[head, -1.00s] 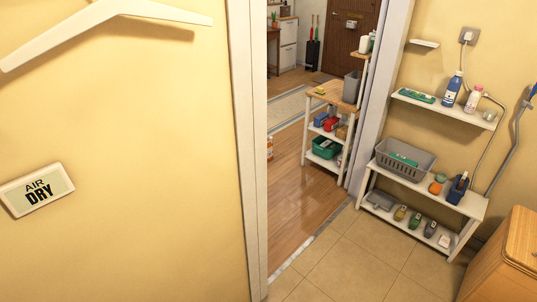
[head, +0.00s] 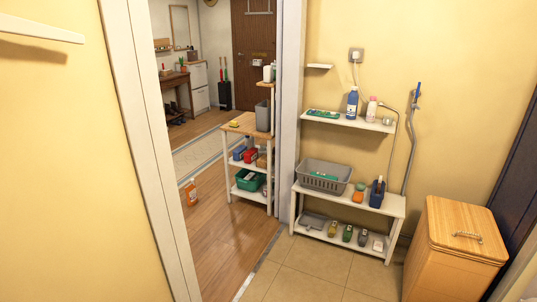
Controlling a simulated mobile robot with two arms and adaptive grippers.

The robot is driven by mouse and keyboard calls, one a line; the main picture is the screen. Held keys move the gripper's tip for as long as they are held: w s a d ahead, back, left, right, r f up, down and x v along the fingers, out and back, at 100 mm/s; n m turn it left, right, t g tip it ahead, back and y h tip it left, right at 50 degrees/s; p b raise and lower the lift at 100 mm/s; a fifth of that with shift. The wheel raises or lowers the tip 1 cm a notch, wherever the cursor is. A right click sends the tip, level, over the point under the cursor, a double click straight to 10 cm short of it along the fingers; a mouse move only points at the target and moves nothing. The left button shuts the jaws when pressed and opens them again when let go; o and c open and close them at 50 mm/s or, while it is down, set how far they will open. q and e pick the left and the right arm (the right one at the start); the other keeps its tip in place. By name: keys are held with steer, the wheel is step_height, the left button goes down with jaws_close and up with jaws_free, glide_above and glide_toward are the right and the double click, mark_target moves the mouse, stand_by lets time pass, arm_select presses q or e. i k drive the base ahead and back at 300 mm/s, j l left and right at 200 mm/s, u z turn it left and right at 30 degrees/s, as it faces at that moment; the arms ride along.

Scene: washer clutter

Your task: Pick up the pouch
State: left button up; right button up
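I cannot clearly make out a pouch. An orange container with a white label (head: 190,193), too small to identify for sure, stands on the wooden floor beyond the doorway. A flat green and white packet (head: 323,114) lies on the upper wall shelf. Another green and white packet (head: 325,176) shows in the grey basket (head: 322,185) on the bench shelf. I cannot tell whether any of these is the pouch. Neither of my grippers shows in the head view.
A doorway with a white frame (head: 143,150) opens onto a wooden floor. A loaded trolley (head: 238,193) stands just past it. A white two-level bench (head: 390,208) and a wooden hamper (head: 440,275) stand at the right. The tiled floor (head: 315,270) before them is clear.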

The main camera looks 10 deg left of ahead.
mark_target(192, 198)
steer(key=i+j+z, duration=0.1)
steer(key=i+z, duration=0.2)
steer(key=i, duration=1.25)
steer(key=i+j+u, duration=0.1)
steer(key=i+u, duration=0.3)
steer(key=i, duration=0.15)
steer(key=i+u, duration=0.4)
steer(key=i, duration=0.15)
steer(key=i+l+u, duration=0.4)
steer(key=i, duration=0.15)
steer(key=j, duration=0.1)
